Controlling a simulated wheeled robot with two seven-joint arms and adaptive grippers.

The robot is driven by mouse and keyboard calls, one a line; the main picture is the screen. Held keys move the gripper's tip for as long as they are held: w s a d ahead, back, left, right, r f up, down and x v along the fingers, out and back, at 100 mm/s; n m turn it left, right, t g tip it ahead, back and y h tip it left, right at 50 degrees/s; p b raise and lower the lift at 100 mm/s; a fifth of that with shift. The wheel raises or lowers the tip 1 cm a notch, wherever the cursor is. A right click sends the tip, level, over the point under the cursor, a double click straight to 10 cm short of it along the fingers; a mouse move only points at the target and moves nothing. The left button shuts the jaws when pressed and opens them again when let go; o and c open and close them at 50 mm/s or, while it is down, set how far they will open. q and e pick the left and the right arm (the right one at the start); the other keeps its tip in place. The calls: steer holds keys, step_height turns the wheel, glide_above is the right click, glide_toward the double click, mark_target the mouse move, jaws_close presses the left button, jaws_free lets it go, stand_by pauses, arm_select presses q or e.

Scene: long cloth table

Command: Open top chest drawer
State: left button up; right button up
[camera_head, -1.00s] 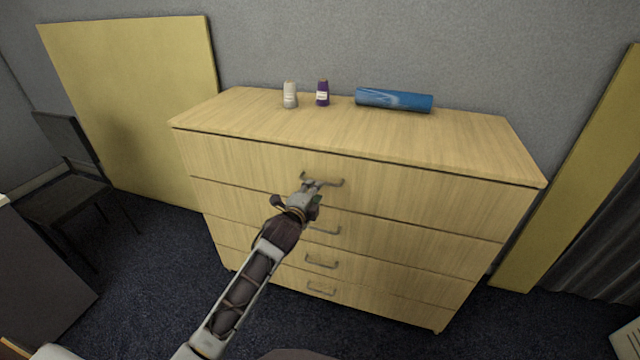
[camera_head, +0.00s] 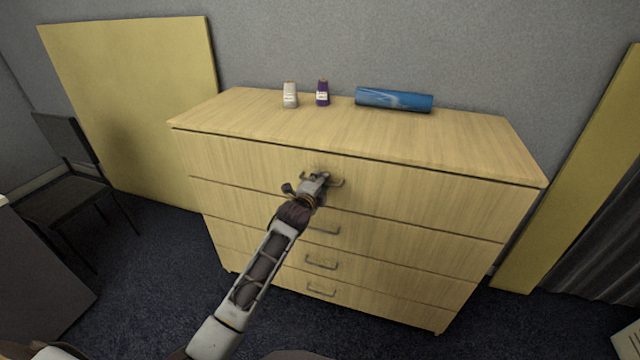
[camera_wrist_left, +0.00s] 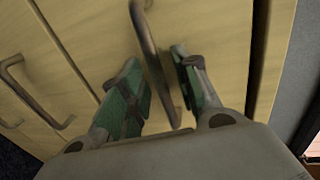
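The wooden chest (camera_head: 370,225) stands against the wall with its drawers closed. The top drawer (camera_head: 420,192) has a grey metal bar handle (camera_head: 337,183), partly hidden by my left gripper in the head view. My left gripper (camera_head: 322,177) is at this handle. In the left wrist view, the gripper's two green-padded fingers (camera_wrist_left: 158,82) are apart, with the top drawer's handle (camera_wrist_left: 150,50) running between them. The fingers do not look closed on the bar. My right gripper is not in view.
A white bottle (camera_head: 290,96), a purple bottle (camera_head: 322,94) and a blue cylinder (camera_head: 394,100) are on the chest top. A dark chair (camera_head: 70,190) stands at the left. Dark carpet lies in front of the chest.

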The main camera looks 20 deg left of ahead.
arm_select(q)
jaws_close()
stand_by(0.6)
